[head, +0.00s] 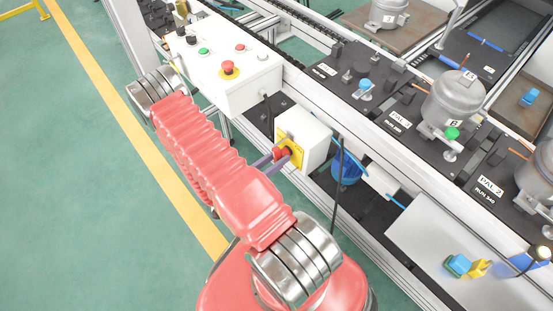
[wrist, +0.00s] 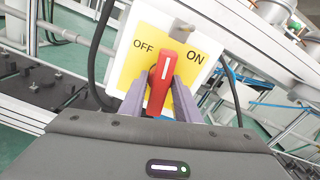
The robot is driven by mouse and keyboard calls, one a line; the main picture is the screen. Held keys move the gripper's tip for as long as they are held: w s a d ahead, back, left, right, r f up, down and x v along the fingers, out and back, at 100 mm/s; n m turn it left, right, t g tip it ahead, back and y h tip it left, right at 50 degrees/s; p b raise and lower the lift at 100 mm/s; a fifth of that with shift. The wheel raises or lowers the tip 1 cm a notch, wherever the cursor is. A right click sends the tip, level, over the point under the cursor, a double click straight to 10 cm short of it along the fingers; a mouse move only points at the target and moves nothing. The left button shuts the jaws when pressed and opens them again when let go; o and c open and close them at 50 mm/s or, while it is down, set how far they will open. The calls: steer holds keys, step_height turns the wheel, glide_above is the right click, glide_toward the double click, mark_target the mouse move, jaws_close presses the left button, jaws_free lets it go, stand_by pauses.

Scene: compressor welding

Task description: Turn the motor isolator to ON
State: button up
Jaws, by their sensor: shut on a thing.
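The motor isolator is a white box with a yellow plate (wrist: 128,70) and a red handle (wrist: 161,82). The plate reads OFF on the left and ON on the right. The handle's white line points up the plate, between the two words. My gripper (wrist: 160,88) is shut on the red handle, one grey finger on each side. In the head view the isolator box (head: 313,130) hangs on the side of the conveyor frame, and my gripper (head: 277,157) reaches its handle from the left. My fingers partly hide the handle there.
A white control box (head: 245,90) with a red emergency button (head: 228,68) sits above and left of the isolator. A black cable (head: 340,180) hangs just right of it. Compressors (head: 455,97) stand on pallets behind. The green floor at left is clear.

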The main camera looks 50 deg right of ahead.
steer(key=shift+w+m, duration=0.15)
steer(key=shift+m, duration=1.55)
steer(key=o, duration=0.8)
steer(key=v, duration=1.3)
steer(key=shift+a, duration=0.35)
